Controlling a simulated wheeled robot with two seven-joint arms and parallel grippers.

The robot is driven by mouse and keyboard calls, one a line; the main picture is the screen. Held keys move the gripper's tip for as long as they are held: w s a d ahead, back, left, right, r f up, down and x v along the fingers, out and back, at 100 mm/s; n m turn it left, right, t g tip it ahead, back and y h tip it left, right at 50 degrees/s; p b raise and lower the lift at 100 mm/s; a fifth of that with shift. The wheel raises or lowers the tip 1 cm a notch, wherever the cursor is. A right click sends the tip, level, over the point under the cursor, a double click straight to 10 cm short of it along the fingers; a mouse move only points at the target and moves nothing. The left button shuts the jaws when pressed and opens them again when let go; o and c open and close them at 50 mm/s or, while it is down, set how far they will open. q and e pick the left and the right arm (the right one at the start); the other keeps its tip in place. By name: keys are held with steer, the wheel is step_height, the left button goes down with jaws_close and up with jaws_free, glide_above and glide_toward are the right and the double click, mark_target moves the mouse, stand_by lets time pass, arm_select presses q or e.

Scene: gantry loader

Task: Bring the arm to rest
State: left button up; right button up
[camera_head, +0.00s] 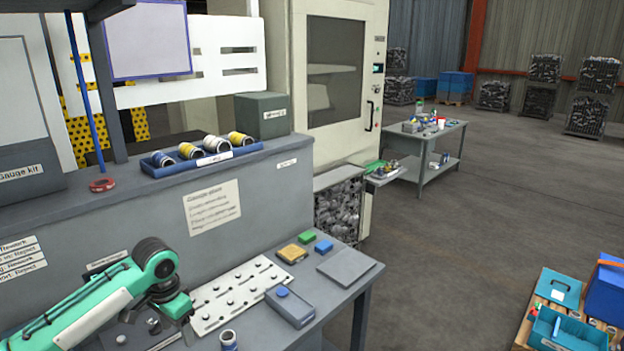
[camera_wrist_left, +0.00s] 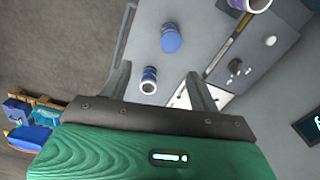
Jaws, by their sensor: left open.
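My left arm comes in from the lower left of the head view, green and white with a dark joint, bent down over the grey workbench (camera_head: 345,292). My left gripper (camera_wrist_left: 158,78) is open and empty in the wrist view, its two dark fingers spread apart. In that view a small blue-and-white cylinder (camera_wrist_left: 149,80) shows between the fingers; I cannot tell its distance from them. The cylinder also shows on the bench in the head view (camera_head: 228,340). My right gripper is not in view.
A white pegged plate (camera_head: 240,295), a blue-grey box (camera_head: 290,306), a grey flat pad (camera_head: 345,267) and small yellow, green and blue blocks lie on the bench. A blue tray (camera_head: 203,161) of cylinders sits on the ledge behind.

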arm_select(q)
steer(key=s+d+f+m+t+h, duration=0.1)
steer(key=s+d+f+t+h, duration=0.1)
steer(key=s+d+f, duration=1.2)
steer(key=s+a+n+t+y, duration=0.1)
steer(key=s+a+n+y, duration=0.2)
steer(key=s, duration=1.3)
step_height(320, 180, down, 32)
steer(key=s+n+g+h, duration=0.1)
steer(key=s, duration=0.1)
steer(key=s+a+f+g, duration=0.1)
steer(key=s+a+f, duration=0.2)
steer(key=s+f, duration=1.5)
steer(key=shift+f, duration=0.2)
